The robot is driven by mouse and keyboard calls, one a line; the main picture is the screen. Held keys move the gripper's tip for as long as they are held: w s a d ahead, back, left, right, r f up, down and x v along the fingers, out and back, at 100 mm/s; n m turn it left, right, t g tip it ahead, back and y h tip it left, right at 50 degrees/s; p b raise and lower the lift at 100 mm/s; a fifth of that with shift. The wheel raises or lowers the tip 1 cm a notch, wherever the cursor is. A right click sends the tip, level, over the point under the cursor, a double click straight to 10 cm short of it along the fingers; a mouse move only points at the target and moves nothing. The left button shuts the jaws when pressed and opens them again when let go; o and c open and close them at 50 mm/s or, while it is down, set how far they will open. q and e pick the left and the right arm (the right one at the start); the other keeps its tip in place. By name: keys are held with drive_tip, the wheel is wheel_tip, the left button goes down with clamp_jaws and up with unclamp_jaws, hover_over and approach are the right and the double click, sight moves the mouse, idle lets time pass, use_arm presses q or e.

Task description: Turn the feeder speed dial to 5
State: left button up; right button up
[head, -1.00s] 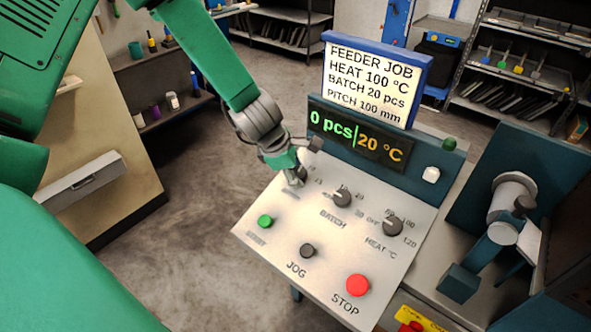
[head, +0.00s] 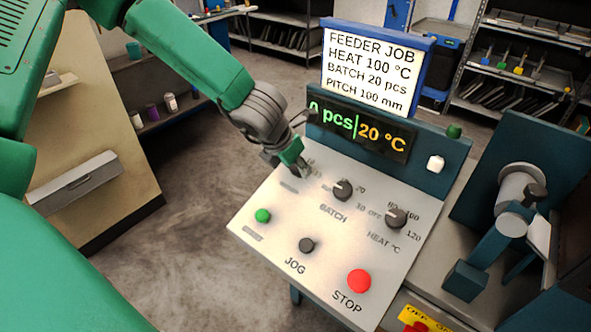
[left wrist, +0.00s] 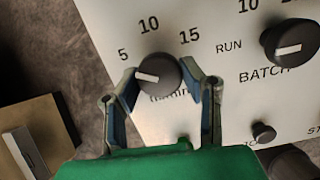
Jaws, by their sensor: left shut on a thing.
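The dark round dial (left wrist: 158,84) with a white pointer mark sits on the pale panel, with the numbers 5, 10 and 15 around it. Its pointer points left, a little below the printed 5. My left gripper (left wrist: 162,75) has one finger on each side of the dial and is shut on it. The label under the dial is partly hidden by the dial and gripper. In the head view my left gripper (head: 303,173) is at the panel's upper left corner and hides that dial. My right gripper is not in view.
The BATCH knob (head: 343,189) is just right of the gripper, with the HEAT knob (head: 396,217) beyond. Green (head: 263,215), dark JOG (head: 307,245) and red STOP (head: 359,281) buttons are nearer. The display (head: 358,130) stands behind, reading 20 °C.

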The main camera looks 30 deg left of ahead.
use_arm(q)
drive_tip(key=shift+w+r+n, duration=0.35)
drive_tip(key=shift+w+n, duration=0.05)
drive_tip(key=shift+n, duration=0.1)
drive_tip(key=o, duration=0.9)
drive_tip(key=shift+o, duration=1.2)
drive_tip(key=shift+s+f, duration=0.15)
drive_tip(key=shift+s, duration=0.05)
drive_tip(key=v, duration=1.1)
drive_tip(key=shift+s+r, duration=0.2)
drive_tip(key=shift+r, duration=0.15)
